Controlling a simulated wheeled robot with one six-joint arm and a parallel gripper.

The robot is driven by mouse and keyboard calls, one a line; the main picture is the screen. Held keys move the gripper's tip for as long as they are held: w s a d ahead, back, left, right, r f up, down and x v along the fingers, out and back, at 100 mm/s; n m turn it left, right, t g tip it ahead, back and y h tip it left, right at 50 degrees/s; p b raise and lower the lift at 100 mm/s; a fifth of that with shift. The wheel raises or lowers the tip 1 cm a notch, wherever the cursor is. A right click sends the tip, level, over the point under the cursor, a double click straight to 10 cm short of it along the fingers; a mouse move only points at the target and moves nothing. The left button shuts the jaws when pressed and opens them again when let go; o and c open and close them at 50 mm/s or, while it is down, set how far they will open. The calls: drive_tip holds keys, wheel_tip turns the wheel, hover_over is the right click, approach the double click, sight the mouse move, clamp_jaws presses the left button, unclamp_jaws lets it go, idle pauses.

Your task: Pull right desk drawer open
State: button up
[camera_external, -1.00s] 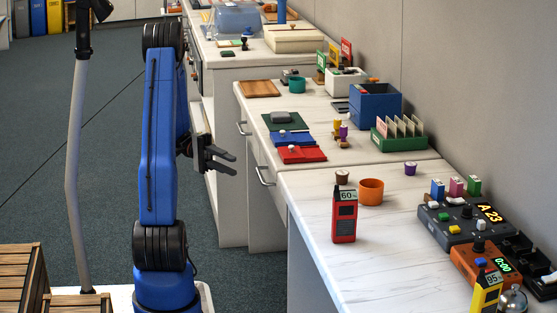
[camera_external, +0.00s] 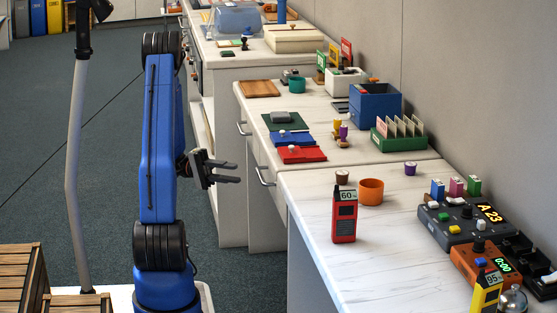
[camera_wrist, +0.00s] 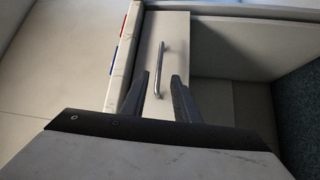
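The right desk drawer shows a pale front (camera_wrist: 177,31) with a metal bar handle (camera_wrist: 159,70) in the wrist view. In the external view this handle (camera_external: 264,178) is on the desk side just right of my gripper (camera_external: 239,172). The drawer looks shut. My gripper is open and empty, its fingers level and pointing at the handle. In the wrist view the fingertips (camera_wrist: 160,76) appear on either side of the handle. I cannot tell whether they touch it or stop short.
Another drawer handle (camera_external: 242,128) is farther back on the desk. The white desktop (camera_external: 315,185) above carries a red handheld meter (camera_external: 344,222) and an orange cup (camera_external: 370,191). An open space beneath the desk (camera_wrist: 232,95) lies right of the drawer front. The floor (camera_external: 110,130) beside my arm is clear.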

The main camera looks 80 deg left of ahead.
drive_tip(key=x, duration=0.9)
drive_tip(key=shift+w+d, duration=0.25)
drive_tip(key=shift+w, duration=0.05)
drive_tip(key=shift+r, duration=0.1)
clamp_jaws()
